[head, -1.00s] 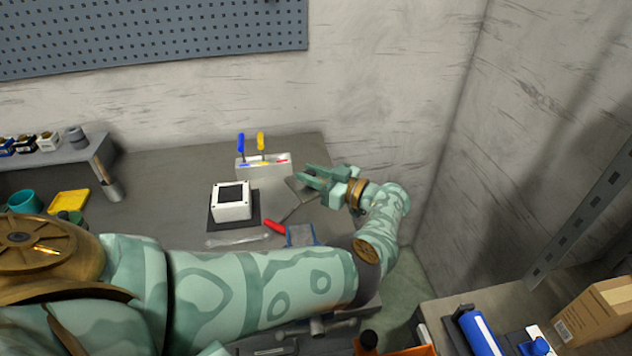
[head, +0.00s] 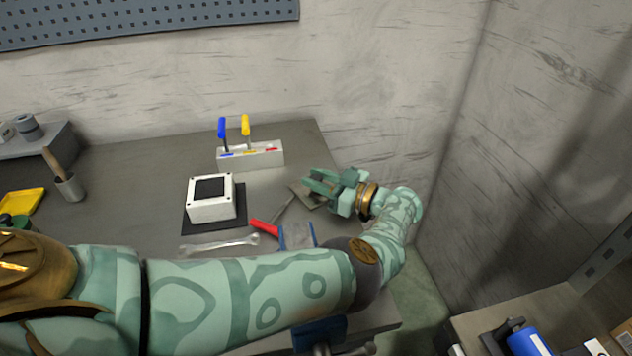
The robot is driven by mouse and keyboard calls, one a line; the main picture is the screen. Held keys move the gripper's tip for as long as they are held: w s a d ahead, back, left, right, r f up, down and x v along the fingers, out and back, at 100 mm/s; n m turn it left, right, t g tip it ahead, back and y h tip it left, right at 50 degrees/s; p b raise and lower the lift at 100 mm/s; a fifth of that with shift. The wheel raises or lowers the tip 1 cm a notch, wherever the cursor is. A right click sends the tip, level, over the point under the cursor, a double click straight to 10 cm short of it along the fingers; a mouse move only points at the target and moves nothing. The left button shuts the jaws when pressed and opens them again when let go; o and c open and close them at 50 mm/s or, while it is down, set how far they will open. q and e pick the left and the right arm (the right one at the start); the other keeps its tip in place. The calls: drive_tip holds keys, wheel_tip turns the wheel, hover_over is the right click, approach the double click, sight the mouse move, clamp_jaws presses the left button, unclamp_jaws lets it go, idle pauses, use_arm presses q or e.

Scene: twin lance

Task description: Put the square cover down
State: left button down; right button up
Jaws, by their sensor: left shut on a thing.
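My left gripper (head: 318,184) is over the right part of the grey bench (head: 130,165). It is shut on the square cover (head: 301,193), a thin, dull grey plate partly hidden by the fingers. The cover is at or just above the bench top; I cannot tell if it touches. A white square box (head: 211,209) with a dark square on its top stands on a dark mat (head: 188,224), left of the gripper and apart from it. My right gripper is not in view.
A white rack (head: 268,160) with blue- and yellow-handled tools stands behind. A red-handled screwdriver (head: 264,228), a wrench (head: 218,244) and a blue-edged item (head: 297,236) lie in front. A cup (head: 70,189) and yellow tray (head: 20,202) are at left.

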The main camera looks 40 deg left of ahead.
use_arm(q)
drive_tip(key=shift+d+r, duration=0.2)
drive_tip(key=shift+r, duration=0.1)
drive_tip(key=shift+a+f, duration=0.1)
drive_tip(key=shift+f, duration=0.25)
drive_tip(key=c, duration=1.1)
unclamp_jaws()
drive_tip(key=shift+c, duration=0.2)
drive_tip(key=shift+r, duration=0.25)
drive_tip(key=d, duration=0.2)
drive_tip(key=d+b, duration=0.1)
drive_tip(key=d, duration=0.1)
drive_tip(key=w+d, duration=0.1)
drive_tip(key=d, duration=0.1)
drive_tip(key=shift+d+f, duration=0.15)
drive_tip(key=shift+d, duration=0.15)
drive_tip(key=shift+d+r, duration=0.2)
drive_tip(key=shift+d, duration=0.25)
